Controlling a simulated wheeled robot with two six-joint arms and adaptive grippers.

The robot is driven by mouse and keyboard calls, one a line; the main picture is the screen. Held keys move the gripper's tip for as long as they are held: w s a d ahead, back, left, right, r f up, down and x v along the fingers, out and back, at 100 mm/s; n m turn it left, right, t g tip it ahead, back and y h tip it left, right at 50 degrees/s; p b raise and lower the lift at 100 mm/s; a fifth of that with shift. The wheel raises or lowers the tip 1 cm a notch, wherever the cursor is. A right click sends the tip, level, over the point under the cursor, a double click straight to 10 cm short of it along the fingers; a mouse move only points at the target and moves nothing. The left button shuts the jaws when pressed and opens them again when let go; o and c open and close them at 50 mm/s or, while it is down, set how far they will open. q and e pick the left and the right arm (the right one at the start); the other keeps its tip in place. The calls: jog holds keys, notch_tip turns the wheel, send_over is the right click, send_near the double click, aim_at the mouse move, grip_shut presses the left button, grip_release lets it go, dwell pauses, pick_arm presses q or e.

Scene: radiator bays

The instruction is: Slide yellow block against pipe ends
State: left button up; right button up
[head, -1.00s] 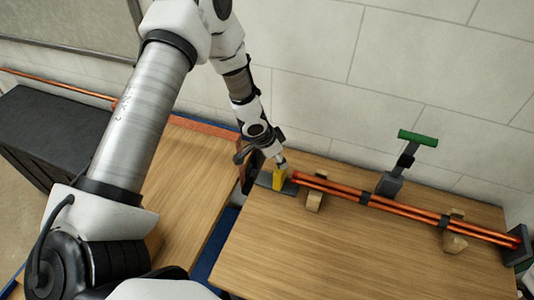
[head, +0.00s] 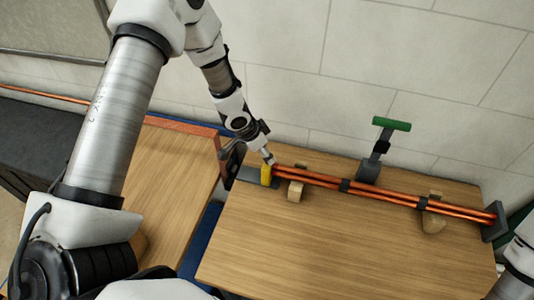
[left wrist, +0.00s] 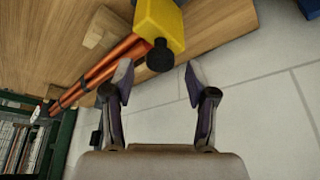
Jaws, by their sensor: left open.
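The yellow block (head: 266,174) stands on a grey plate at the left end of the bench, beside the left ends of the copper pipes (head: 385,196). The block and pipe ends look touching or nearly so; I cannot tell exactly. In the left wrist view the yellow block (left wrist: 163,22) shows a black knob (left wrist: 160,56) on its near side, and the pipes (left wrist: 105,72) run off to its left. My left gripper (left wrist: 157,82) is open, its fingers short of the knob, with nothing between them. My left gripper (head: 269,158) is small in the head view. My right gripper is out of view.
Wooden supports (head: 296,190) hold the pipes above the bench (head: 290,235). A clamp with a green handle (head: 391,124) stands behind them. A dark end stop (head: 494,222) is at their right end. A tiled wall is close behind. The front of the bench is clear.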

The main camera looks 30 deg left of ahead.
pick_arm(q)
jog(key=v, duration=1)
jog(key=shift+d, duration=0.15)
jog(key=shift+s, duration=0.1)
